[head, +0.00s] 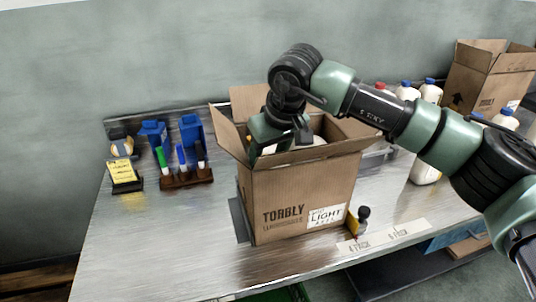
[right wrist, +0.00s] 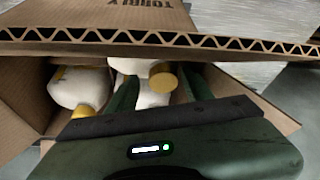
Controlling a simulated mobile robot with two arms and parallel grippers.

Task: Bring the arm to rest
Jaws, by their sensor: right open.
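My right arm comes in from the right in the head view, bent over an open cardboard box (head: 295,195). My right gripper (head: 284,138) points down into the box, its fingertips hidden by the walls. In the right wrist view, the open fingers (right wrist: 160,84) are on either side of a white bottle with a yellow cap (right wrist: 163,76); I cannot tell whether they touch it. Another white bottle (right wrist: 78,86) lies to the left inside the box. My left gripper is not in view.
The box stands on a metal table (head: 150,240) with its flaps open. Marker holders (head: 186,175) and a yellow note stand (head: 122,175) are at left. Several white bottles (head: 428,92) and a second box (head: 490,80) are at back right. The table's left front is clear.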

